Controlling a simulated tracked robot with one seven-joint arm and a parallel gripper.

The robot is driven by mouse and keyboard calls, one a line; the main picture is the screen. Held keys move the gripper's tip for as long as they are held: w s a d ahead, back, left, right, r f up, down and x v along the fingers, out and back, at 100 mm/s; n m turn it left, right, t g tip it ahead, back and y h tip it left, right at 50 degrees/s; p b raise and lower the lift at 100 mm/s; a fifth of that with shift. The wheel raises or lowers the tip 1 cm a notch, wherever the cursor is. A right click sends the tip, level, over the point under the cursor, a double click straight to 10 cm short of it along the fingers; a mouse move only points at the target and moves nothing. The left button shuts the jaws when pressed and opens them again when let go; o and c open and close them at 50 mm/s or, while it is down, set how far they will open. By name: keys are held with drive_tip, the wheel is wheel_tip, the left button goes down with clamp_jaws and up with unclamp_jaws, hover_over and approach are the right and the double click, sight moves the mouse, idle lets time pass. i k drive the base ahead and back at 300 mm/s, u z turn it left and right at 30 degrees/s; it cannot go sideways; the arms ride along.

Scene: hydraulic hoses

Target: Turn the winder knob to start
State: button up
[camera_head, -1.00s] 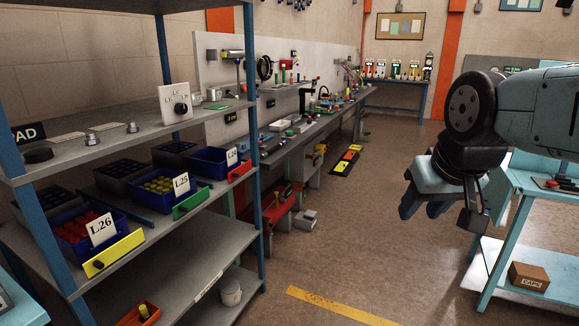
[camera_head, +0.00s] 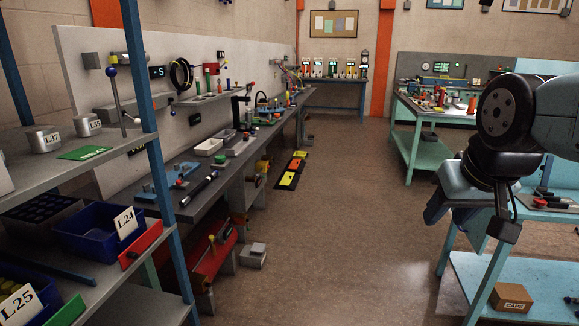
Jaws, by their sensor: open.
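My gripper (camera_head: 450,205) hangs at the right, pointing down, open and empty. It is in the air between the aisle and the light blue bench (camera_head: 545,205), apart from everything on the benches. I cannot pick out a knob marked as the winder's.
A shelf rack with a blue post (camera_head: 150,120) stands close on the left, holding blue bins (camera_head: 80,240). A red step-like unit (camera_head: 212,250) and a grey block (camera_head: 253,256) stand by the bench. The middle floor (camera_head: 330,250) is clear. A carton (camera_head: 511,298) sits low right.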

sight(219, 158)
drive_tip(key=i, duration=1.1)
drive_tip(key=u, duration=0.5)
drive_tip(key=i, duration=1.35)
drive_tip(key=u, duration=0.45)
